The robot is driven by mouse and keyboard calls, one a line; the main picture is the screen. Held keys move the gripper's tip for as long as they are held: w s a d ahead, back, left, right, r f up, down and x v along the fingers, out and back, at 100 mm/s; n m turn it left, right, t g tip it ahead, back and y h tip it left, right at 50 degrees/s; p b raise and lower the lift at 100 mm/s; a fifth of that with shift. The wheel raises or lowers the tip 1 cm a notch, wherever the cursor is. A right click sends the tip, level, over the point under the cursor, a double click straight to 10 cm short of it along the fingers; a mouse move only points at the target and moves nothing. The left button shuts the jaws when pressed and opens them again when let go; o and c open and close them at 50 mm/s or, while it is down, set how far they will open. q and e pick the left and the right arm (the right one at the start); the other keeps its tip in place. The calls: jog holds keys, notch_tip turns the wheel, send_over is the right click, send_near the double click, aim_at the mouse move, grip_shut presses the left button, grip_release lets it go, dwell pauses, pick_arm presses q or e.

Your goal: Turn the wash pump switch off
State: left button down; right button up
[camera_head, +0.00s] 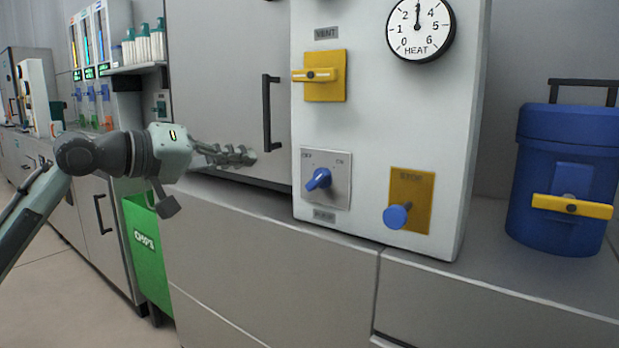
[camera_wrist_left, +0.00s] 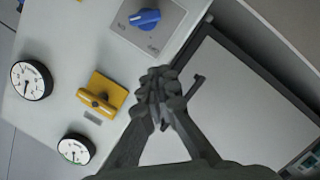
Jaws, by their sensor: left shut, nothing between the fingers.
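The switch is a blue knob (camera_head: 318,180) on a square grey plate (camera_head: 341,195) at the lower left of the white panel. The plate carries OFF at its upper left and ON at its upper right. The knob sits tilted, and I cannot tell for certain which label it points to. My left gripper (camera_head: 247,155) is shut and empty, left of the plate and apart from it, in front of the cabinet door. In the left wrist view the knob (camera_wrist_left: 145,19) lies at the top, beyond the shut fingertips (camera_wrist_left: 158,90). My right gripper is not in view.
Above the plate is a yellow switch (camera_head: 325,88); a heat dial (camera_head: 420,28) is at upper right. A blue stop button (camera_head: 397,216) on a yellow plate is to the right. A black door handle (camera_head: 270,112) stands near my gripper. A blue canister (camera_head: 562,185) is at far right.

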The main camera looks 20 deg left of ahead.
aim_at(319, 180)
pick_arm(q)
jog(key=x, duration=0.9)
jog(key=shift+w+d+p, duration=0.2)
jog(key=shift+w+p, duration=0.05)
jog(key=shift+p, duration=0.05)
jog(key=shift+s+d+f+b, duration=0.1)
jog(key=shift+d+f+b, duration=0.05)
jog(key=shift+d+f, duration=0.4)
jog(key=shift+s+d+f+b, duration=0.15)
jog(key=shift+d+f, duration=0.35)
jog(key=shift+f, duration=0.2)
jog(key=shift+s+d+f, duration=0.1)
jog(key=shift+d+f, duration=0.2)
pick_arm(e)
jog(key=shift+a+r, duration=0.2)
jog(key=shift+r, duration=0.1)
